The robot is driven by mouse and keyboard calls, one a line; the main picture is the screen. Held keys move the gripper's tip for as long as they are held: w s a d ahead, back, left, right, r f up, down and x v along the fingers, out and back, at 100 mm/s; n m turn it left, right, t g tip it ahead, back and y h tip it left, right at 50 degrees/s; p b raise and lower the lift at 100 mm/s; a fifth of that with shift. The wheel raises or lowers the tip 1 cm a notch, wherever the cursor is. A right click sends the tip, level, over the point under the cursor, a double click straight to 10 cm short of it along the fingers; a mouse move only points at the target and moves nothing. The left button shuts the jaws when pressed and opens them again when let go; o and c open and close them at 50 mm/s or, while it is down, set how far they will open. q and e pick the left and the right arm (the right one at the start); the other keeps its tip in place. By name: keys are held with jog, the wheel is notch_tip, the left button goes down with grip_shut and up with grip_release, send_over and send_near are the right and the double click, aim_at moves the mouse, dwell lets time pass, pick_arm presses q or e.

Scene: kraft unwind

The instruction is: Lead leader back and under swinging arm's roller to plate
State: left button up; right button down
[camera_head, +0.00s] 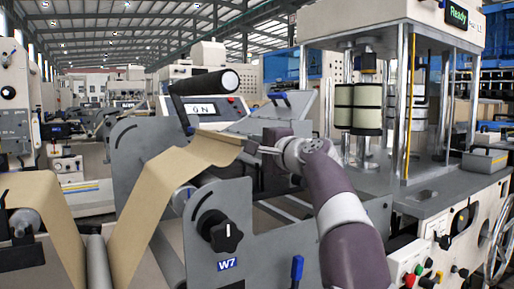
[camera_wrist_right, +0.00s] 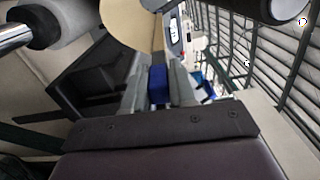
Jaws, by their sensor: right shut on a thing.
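The tan kraft leader (camera_head: 180,168) rises from the lower left, passes over a pale roller (camera_head: 183,196) and ends at my right gripper (camera_head: 258,149). My right gripper is shut on the leader's end; in the wrist view a blue piece (camera_wrist_right: 158,85) shows between its fingers, and the tan web (camera_wrist_right: 130,25) is beyond. A black roller-like bar (camera_head: 203,80) on a dark arm (camera_head: 181,112) stands above and behind the web, apart from it. A sloped grey plate (camera_head: 262,122) lies behind my gripper. My left gripper is out of view.
A grey side frame (camera_head: 262,215) with a black knob (camera_head: 225,236) and a blue-tipped lever (camera_head: 296,268) stands in front. A press-like machine with columns (camera_head: 405,110) is at right. A second roller (camera_head: 97,262) sits low at left.

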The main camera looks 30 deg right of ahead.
aim_at(257, 171)
dwell(0.5)
jog(key=shift+f+b, duration=1.25)
jog(key=shift+b, duration=0.05)
jog(key=shift+f+b, duration=1.4)
jog(key=shift+f, duration=0.1)
jog(key=shift+f+b, duration=0.3)
jog(key=c, duration=0.8)
grip_release()
jog(key=shift+c, duration=0.2)
